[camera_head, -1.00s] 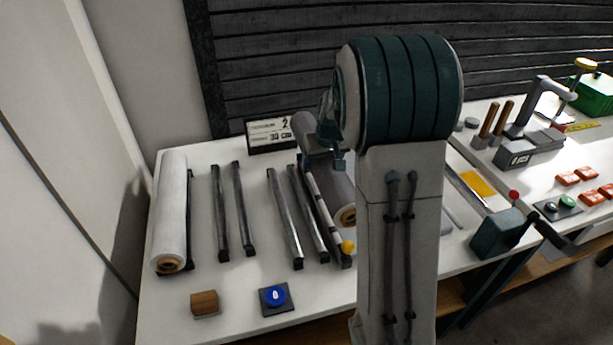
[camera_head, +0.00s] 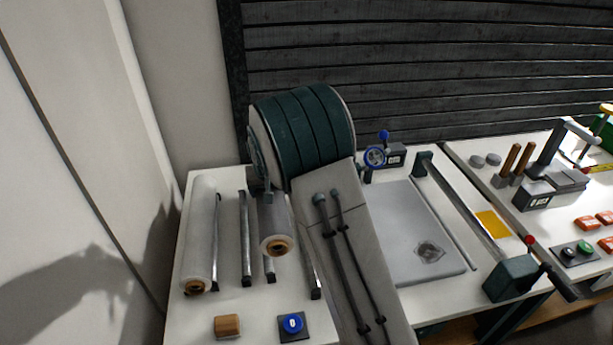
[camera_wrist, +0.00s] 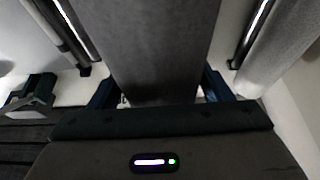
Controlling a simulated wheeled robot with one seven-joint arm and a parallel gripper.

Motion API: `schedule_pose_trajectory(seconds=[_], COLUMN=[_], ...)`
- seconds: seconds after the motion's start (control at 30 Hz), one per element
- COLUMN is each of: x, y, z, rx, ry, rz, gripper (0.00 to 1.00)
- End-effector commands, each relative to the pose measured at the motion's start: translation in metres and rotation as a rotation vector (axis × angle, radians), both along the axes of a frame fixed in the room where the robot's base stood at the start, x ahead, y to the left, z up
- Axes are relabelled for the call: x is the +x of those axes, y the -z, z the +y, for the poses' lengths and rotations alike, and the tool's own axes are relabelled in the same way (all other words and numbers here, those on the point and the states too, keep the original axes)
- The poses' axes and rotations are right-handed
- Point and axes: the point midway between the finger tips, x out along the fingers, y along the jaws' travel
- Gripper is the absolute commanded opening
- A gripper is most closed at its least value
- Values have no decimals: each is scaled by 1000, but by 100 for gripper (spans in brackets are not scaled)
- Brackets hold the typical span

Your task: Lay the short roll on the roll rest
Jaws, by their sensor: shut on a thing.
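My gripper (camera_wrist: 160,90) is shut on a grey roll (camera_head: 274,226) with a brown core, seen close up in the wrist view (camera_wrist: 158,45). Its fingers sit on both sides of the roll. In the head view the roll hangs over a pair of dark rails, its near end overlapping the right rail (camera_head: 270,270); the left rail (camera_head: 246,240) shows beside it. In the wrist view the roll hides what lies directly below, so I cannot tell whether it touches the rails. My arm hides part of the gripper.
A longer pale roll (camera_head: 199,240) lies at the left beside another dark rail. A further rail (camera_head: 313,280) is at the right. A wooden block (camera_head: 227,326) and a blue button (camera_head: 292,323) stand in front. A grey plate (camera_head: 415,240) lies right of my arm.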

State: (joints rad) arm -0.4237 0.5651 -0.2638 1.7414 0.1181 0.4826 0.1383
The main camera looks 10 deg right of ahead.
Motion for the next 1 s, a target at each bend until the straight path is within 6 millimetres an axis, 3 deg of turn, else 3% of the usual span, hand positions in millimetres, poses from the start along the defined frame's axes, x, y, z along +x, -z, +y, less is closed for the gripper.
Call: schedule_pose_trajectory(seconds=[0.1,0.3,0.67,1.0], x=[-1,-4,-4,-4], y=[-3,1,20,59], z=[33,58,60,60], rx=[-2,0,0,1], ry=[-8,-8,-7,-6], rz=[-8,-14,-15,-14], gripper=[35,35,35,35])
